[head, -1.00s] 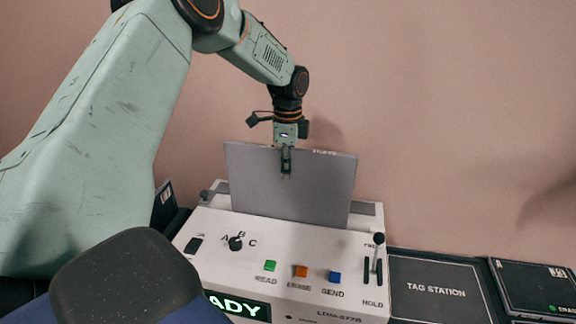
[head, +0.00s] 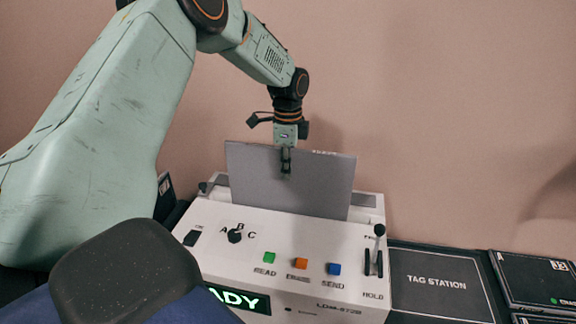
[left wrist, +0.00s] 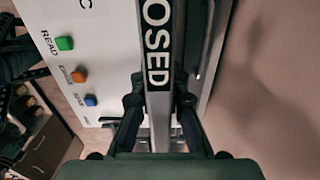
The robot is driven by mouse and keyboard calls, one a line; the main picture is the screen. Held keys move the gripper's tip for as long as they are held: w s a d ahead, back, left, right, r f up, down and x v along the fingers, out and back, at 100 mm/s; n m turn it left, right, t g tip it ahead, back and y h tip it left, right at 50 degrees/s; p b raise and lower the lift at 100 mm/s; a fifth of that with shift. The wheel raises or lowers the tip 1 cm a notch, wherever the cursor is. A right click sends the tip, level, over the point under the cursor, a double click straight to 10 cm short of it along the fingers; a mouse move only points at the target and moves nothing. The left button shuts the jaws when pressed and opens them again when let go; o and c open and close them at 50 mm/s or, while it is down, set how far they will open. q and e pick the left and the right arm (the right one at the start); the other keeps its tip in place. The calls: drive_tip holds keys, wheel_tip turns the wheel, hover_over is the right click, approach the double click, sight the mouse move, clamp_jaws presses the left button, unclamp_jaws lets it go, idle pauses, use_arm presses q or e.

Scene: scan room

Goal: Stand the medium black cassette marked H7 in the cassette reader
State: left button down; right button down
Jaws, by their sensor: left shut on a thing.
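No H7 mark is readable. My right gripper is out of view.
The reader's front has a knob (head: 235,236), green, orange and blue buttons, a lever (head: 379,231) and a lit display (head: 238,300). A dark item (head: 165,197) stands left of the reader. A pink wall is behind.

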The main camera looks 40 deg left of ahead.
use_arm(q)
drive_tip(key=shift+f, duration=0.3)
drive_tip(key=shift+f+b, duration=0.45)
drive_tip(key=shift+f, duration=0.2)
drive_tip(key=shift+f, duration=0.2)
drive_tip(key=shift+f, duration=0.1)
drive_tip(key=c, duration=1.3)
unclamp_jaws()
drive_tip(key=shift+s+d, duration=0.1)
drive_tip(key=shift+s, duration=0.05)
wheel_tip(320, 180, up, 12)
